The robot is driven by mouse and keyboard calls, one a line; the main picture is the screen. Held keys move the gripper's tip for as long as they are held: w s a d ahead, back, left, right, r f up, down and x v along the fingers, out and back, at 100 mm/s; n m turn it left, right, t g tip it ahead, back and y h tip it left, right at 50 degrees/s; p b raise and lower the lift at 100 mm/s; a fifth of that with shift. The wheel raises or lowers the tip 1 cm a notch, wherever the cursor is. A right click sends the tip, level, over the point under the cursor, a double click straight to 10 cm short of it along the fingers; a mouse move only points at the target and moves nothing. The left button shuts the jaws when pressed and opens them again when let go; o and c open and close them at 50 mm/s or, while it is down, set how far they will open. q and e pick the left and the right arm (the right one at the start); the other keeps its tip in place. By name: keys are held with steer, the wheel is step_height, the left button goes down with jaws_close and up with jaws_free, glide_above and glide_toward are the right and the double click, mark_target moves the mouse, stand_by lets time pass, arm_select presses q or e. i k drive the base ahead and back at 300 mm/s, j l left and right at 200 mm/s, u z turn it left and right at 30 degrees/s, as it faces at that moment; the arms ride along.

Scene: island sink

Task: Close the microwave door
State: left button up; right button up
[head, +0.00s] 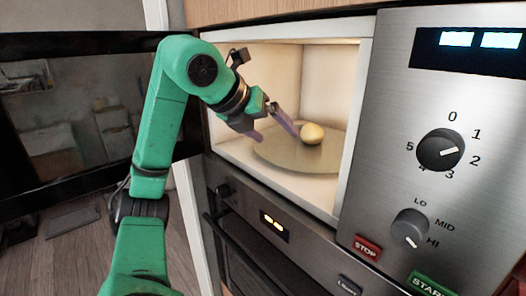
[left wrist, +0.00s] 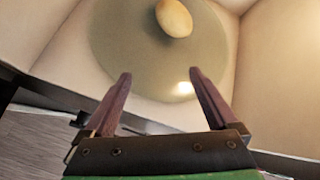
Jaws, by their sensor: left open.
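The microwave (head: 365,120) stands open, and its lit cavity faces me. Its dark door (head: 70,120) is swung wide out to the left, behind my green left arm. My left gripper (head: 271,122) is at the cavity opening, its fingers pointing inward. It is open and empty in the left wrist view (left wrist: 158,95). A round pale yellow item (head: 312,133) rests on the turntable (head: 285,157) just beyond the fingertips, apart from them. It also shows in the left wrist view (left wrist: 174,17). My right gripper is in neither view.
A control panel with a upper dial (head: 440,150), a lower dial (head: 409,228), a red STOP button (head: 367,247) and a green START button (head: 430,286) is on the right. An oven (head: 265,240) is below. Wooden floor (head: 75,260) shows at the lower left.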

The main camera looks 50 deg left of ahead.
mark_target(22, 193)
steer(key=k+l, duration=0.1)
steer(key=k, duration=0.65)
steer(key=k+l, duration=0.15)
steer(key=k, duration=0.6)
